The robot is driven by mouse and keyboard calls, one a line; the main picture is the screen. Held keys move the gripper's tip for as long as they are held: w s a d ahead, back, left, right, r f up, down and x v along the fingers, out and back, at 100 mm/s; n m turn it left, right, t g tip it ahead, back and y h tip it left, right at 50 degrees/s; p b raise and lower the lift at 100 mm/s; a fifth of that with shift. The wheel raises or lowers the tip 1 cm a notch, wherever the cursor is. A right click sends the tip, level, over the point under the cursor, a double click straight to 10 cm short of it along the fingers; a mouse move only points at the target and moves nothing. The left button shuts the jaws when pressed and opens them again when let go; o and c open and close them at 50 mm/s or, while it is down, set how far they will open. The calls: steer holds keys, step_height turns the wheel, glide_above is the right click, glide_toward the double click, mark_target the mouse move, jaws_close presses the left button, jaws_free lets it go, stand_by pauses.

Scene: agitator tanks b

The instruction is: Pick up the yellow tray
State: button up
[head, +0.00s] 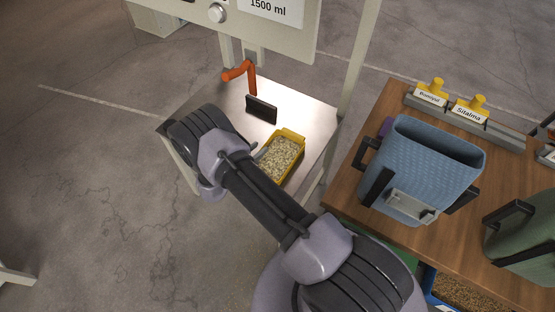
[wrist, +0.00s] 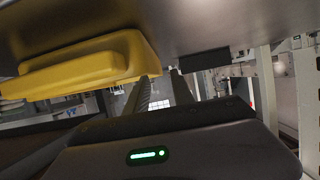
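The yellow tray (head: 293,134) stands on the metal table and is filled with pale grains. I cannot tell whether a finger touches the tray. The fingers are mostly hidden behind my arm in the head view.
A post (head: 358,65) rises at the table's right. A wooden table (head: 350,190) holds a blue container (head: 425,165) and yellow-topped stamps (head: 432,92).

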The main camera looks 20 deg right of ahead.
mark_target(278, 157)
steer(key=x, duration=0.1)
steer(key=b+x, duration=0.1)
steer(key=x, duration=0.1)
steer(key=shift+s+d+f, duration=0.1)
steer(key=shift+d+f, duration=0.05)
steer(key=shift+f, duration=0.25)
steer(key=shift+d, duration=0.15)
steer(key=shift+r, duration=0.1)
jaws_close()
stand_by(0.7)
